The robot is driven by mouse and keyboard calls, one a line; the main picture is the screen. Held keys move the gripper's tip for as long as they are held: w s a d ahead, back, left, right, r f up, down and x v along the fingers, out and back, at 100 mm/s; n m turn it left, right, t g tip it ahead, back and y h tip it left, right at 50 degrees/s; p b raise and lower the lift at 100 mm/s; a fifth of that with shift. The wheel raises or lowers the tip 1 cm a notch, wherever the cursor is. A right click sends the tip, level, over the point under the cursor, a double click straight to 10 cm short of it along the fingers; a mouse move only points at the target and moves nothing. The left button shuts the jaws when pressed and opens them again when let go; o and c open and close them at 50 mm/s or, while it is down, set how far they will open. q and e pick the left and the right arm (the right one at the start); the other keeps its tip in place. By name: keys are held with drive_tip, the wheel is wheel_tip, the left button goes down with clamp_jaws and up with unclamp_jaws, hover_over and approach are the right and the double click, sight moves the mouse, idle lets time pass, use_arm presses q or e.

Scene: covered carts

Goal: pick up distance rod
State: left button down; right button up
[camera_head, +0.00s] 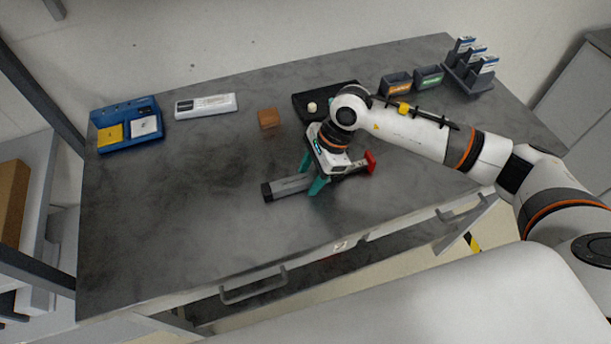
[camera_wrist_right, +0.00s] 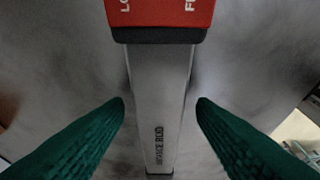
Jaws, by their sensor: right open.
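The distance rod (camera_head: 291,185) is a grey bar with a dark end at left and a red end at right. It lies on the grey table, and my right arm hides part of its middle. In the right wrist view the grey bar (camera_wrist_right: 159,85) runs between the fingers, with lettering along it and a red block (camera_wrist_right: 160,13) at the top. My right gripper (camera_head: 312,178) is open, pointing down over the rod, with one teal finger on each side. In the right wrist view, gaps show between the fingers (camera_wrist_right: 160,112) and the bar. My left gripper is not in view.
Two grey bins (camera_head: 397,85) and a rack (camera_head: 467,82) stand at back right. The table's front left is clear.

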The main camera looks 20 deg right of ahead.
clamp_jaws()
idle(0.3)
